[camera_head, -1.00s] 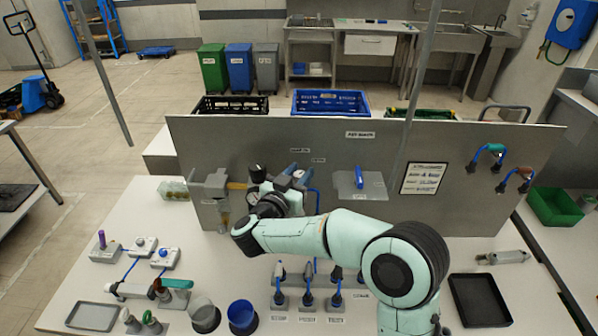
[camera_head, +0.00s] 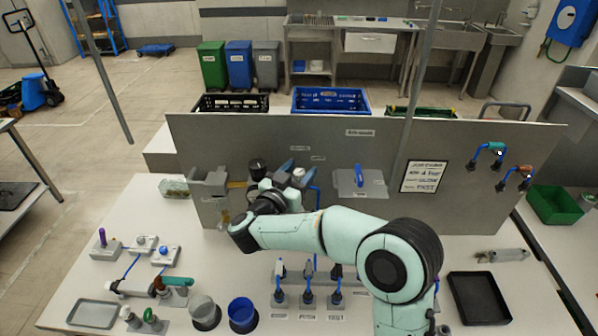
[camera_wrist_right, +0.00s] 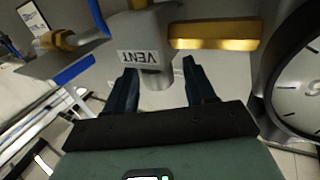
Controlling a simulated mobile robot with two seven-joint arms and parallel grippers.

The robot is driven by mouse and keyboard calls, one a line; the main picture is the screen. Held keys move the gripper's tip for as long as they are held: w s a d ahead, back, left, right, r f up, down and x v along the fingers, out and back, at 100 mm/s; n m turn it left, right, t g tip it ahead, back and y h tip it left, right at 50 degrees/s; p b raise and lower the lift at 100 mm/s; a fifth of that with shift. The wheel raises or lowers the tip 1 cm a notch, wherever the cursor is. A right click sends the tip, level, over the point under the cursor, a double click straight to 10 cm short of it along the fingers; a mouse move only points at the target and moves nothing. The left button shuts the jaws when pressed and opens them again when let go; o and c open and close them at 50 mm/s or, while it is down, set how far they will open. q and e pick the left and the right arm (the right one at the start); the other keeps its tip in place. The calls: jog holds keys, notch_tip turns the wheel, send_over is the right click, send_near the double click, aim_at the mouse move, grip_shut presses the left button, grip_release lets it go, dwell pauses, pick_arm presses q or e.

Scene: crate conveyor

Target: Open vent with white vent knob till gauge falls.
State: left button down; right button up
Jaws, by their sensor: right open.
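In the right wrist view a pale grey fitting with a VENT label (camera_wrist_right: 143,58) stands ahead of my right gripper (camera_wrist_right: 157,66). The gripper is open, with one dark blue finger on each side of the fitting's lower end. I cannot tell whether the fingers touch it, or which part is the white knob. The round gauge (camera_wrist_right: 305,88) is cut off at the right; its needle cannot be read. In the head view the small gauge (camera_head: 299,173) is on the panel beside my right wrist, which hides part of the fittings. My left gripper is not in view.
A brass bar (camera_wrist_right: 215,35) lies close beside the fitting in the wrist view. The grey upright panel (camera_head: 440,150) stands behind my arm. Below the arm are several blue-and-grey plugs, a blue cup (camera_head: 242,314) and a black tray (camera_head: 480,299).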

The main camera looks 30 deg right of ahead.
pick_arm(q)
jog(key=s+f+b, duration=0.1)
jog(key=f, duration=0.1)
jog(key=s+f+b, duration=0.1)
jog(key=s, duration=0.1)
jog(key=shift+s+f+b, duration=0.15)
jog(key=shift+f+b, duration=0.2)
jog(key=shift+b, duration=0.05)
pick_arm(e)
jog(key=v, duration=1.3)
jog(key=shift+a, duration=0.2)
jog(key=s+d+n+t+y+b, duration=0.2)
jog(key=s+d+n+t+y, duration=0.3)
jog(key=d+n+t+y, duration=0.3)
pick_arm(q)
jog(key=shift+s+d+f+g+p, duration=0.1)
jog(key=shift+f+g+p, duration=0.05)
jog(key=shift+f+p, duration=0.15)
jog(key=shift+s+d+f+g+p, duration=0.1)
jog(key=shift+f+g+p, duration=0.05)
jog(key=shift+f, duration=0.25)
pick_arm(e)
jog(key=shift+m+g+y, duration=0.3)
jog(key=shift+g, duration=0.2)
jog(key=x, duration=0.8)
jog(key=a+x, duration=0.1)
jog(key=x, duration=0.3)
jog(key=shift+w+f, duration=0.2)
jog(key=shift+w, duration=0.25)
jog(key=shift+c, duration=0.3)
